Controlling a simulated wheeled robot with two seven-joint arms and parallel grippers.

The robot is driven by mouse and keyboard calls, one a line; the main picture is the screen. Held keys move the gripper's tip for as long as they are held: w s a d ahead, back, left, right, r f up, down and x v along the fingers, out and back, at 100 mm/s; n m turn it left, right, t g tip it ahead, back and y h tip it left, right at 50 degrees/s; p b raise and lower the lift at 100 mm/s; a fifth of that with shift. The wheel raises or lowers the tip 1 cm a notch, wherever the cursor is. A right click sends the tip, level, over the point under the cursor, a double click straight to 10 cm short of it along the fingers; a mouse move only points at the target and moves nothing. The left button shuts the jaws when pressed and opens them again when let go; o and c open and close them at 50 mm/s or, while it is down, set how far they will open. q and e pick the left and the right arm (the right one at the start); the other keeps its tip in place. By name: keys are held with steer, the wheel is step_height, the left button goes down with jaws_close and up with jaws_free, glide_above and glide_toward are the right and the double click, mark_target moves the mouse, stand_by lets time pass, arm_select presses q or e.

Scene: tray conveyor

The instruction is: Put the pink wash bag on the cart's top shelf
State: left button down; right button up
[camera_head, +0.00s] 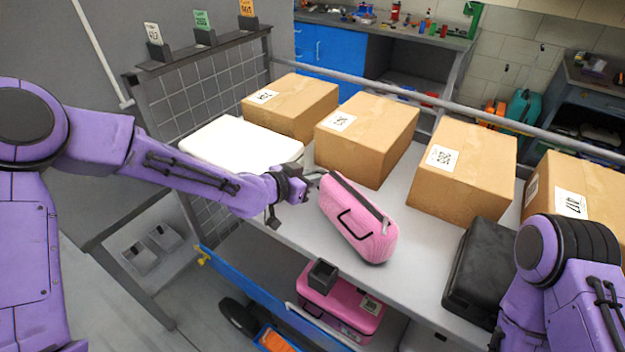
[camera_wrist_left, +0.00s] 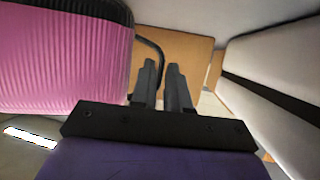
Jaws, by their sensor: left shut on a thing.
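The pink wash bag (camera_head: 352,228) is ribbed, with a dark zip band and a black handle, and hangs tilted at the front of the grey shelf (camera_head: 292,226). I cannot tell whether it touches the shelf. My left gripper (camera_head: 314,179) is at the bag's upper left end, shut on it. In the left wrist view the fingers (camera_wrist_left: 163,68) are close together at the black handle strap, with the pink bag (camera_wrist_left: 62,58) filling the left side. My right arm shows at the lower right; its gripper is out of view.
Several cardboard boxes (camera_head: 463,172) line the back of the shelf. A white case (camera_head: 240,142) lies at its left and a black case (camera_head: 478,268) at its right. Below are a pink case (camera_head: 342,315) and a blue side panel (camera_head: 250,292). A mesh panel (camera_head: 213,88) stands left.

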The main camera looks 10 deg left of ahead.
arm_select(q)
steer(key=shift+f, duration=0.15)
steer(key=c, duration=1.1)
jaws_free()
steer(key=p+v, duration=0.6)
steer(key=v, duration=0.6)
steer(key=shift+p, duration=0.35)
